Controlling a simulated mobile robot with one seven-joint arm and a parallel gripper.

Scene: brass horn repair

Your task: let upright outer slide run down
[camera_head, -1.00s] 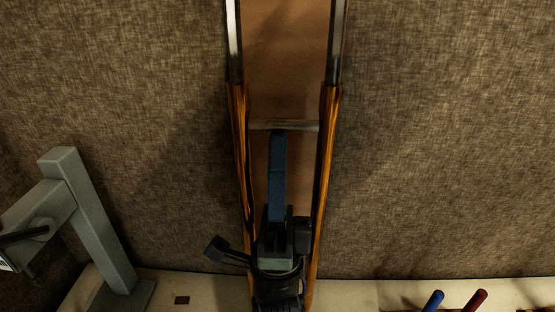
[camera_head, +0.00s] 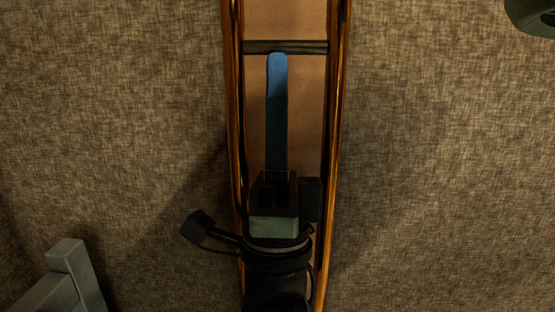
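The upright outer slide (camera_head: 234,110) has two long brass tubes in front of a brown strip, with a dark crossbar (camera_head: 300,47) between them near the top of the picture. My gripper (camera_head: 277,62) is between the tubes, pointing up the picture. Its blue fingertip end meets the lower edge of the crossbar in this view. Only one blue finger shape shows, so I cannot see whether the fingers are closed around the bar or only under it. The slide's top and bottom ends are out of view.
A grey angled stand (camera_head: 72,268) is at the lower left. A dark green rounded object (camera_head: 532,14) cuts into the top right corner. Woven brown cloth-like surface (camera_head: 440,180) fills both sides, clear beside the slide.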

